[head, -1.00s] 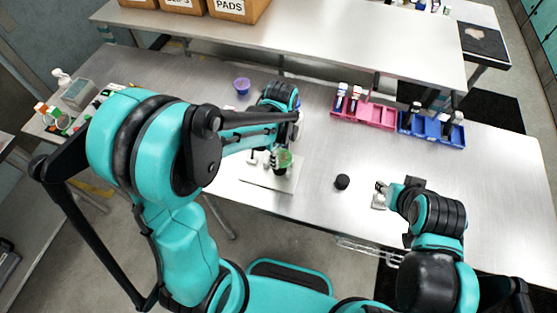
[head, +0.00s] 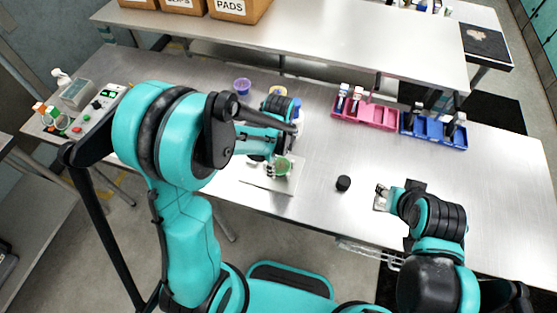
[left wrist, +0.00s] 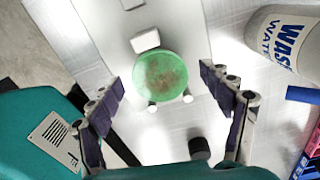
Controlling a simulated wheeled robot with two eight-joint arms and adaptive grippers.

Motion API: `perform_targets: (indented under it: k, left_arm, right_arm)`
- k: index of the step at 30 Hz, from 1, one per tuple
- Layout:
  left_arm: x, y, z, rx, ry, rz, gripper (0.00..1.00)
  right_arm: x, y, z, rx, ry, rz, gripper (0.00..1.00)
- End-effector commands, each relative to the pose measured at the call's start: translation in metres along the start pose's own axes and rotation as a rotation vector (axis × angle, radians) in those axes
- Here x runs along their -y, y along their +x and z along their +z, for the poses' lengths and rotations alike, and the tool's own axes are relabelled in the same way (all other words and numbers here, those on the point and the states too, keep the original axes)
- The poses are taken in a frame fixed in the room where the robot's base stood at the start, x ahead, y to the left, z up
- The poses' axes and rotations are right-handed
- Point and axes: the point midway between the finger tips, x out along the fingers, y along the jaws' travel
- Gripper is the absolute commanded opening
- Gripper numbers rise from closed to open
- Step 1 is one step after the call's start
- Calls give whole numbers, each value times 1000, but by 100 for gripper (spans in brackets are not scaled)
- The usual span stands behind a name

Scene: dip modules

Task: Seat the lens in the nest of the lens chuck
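A round green translucent disc, which looks like the lens (left wrist: 160,78), lies among a white block (left wrist: 146,40) and two small white pegs (left wrist: 153,108) in the left wrist view. These look like parts of the lens chuck, on a pale plate (left wrist: 90,75). The disc also shows in the head view (head: 283,167), above the plate (head: 262,183). I cannot tell whether it sits level in the nest. My left gripper (left wrist: 160,90) is open, its fingers apart on either side of the disc and not touching it. My right gripper (head: 382,190) is at the table's front right; its fingers are too small to judge.
A black puck (head: 343,183) stands right of the plate. A wash bottle (left wrist: 285,45) is close to the right finger. Pink (head: 377,119) and blue (head: 425,138) racks stand behind, with a purple cup (head: 242,86) at the back. The right of the table is clear.

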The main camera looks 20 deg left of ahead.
Motion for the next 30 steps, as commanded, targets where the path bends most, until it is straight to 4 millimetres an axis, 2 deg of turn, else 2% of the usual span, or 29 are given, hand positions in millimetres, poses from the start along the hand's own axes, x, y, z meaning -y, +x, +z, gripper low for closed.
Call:
perform_targets:
  k: [7, 11, 24, 30]
  left_arm:
    - [0, -1, 0, 0, 0, 0, 80]
    - [0, -12, 0, 0, 0, 0, 80]
    - [0, -103, 0, 0, 0, 0, 80]
    - [-1, -123, 0, 0, -9, -3, 80]
  right_arm:
    - [0, -1, -1, 0, 0, 0, 40]
    - [0, -6, -4, 0, 0, 0, 40]
    - [0, -23, -16, 0, 0, 0, 40]
    - [0, -25, -18, 0, 0, 0, 40]
